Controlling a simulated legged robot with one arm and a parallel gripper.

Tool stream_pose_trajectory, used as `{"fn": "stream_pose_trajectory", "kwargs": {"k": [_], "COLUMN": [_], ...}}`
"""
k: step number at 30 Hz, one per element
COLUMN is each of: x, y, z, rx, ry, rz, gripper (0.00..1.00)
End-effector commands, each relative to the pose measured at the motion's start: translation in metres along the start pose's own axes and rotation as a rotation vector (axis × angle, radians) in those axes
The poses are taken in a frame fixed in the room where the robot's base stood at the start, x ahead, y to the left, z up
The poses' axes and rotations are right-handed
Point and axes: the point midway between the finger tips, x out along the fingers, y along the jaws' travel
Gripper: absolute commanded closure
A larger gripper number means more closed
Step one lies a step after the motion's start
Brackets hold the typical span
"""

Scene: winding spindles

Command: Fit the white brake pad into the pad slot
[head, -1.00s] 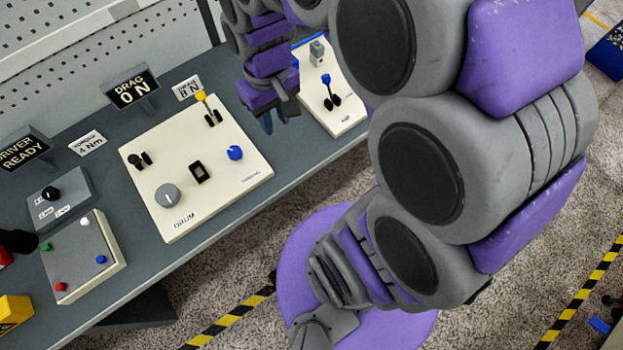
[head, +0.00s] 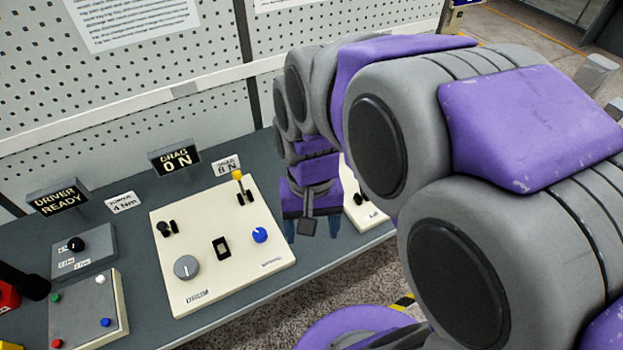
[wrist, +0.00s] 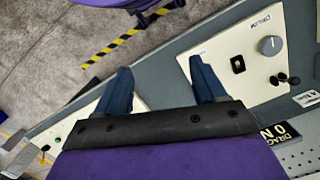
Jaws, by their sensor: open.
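My gripper (head: 312,228) hangs over the bench just right of the cream DRUM panel (head: 180,300), in front of a second cream panel (head: 374,216). In the wrist view my gripper (wrist: 160,66) is open, with two blue fingers wide apart and nothing between them. A black-framed rectangular part (head: 221,248) sits mid-panel on the DRUM panel; it also shows in the wrist view (wrist: 238,64). I cannot tell whether it is the pad slot. I cannot make out the white brake pad in either view. My arm hides much of the second panel.
The DRUM panel carries a grey dial (head: 186,267), a blue knob (head: 260,235) and a yellow-tipped lever (head: 238,177). A DRAG sign (head: 175,157) stands behind it. Button boxes (head: 90,310) lie left. A perforated wall (head: 180,80) backs the bench.

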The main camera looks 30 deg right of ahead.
Motion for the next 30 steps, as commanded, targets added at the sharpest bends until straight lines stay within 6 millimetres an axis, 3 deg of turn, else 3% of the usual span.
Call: {"fn": "stream_pose_trajectory", "kwargs": {"k": [1,7,14,24,30], "x": [-0.002,-0.009,-0.007,0.020,0.041], "y": [-0.002,-0.003,0.009,0.052,0.080], "z": [-0.019,-0.089,-0.171,-0.284,-0.329], "rx": [0.051,0.269,0.529,0.926,1.107], "ry": [-0.003,0.002,0.005,0.000,-0.005], "rz": [-0.009,-0.046,-0.087,-0.144,-0.164], "gripper": [0.30,0.30,0.30,0.30,0.30]}}
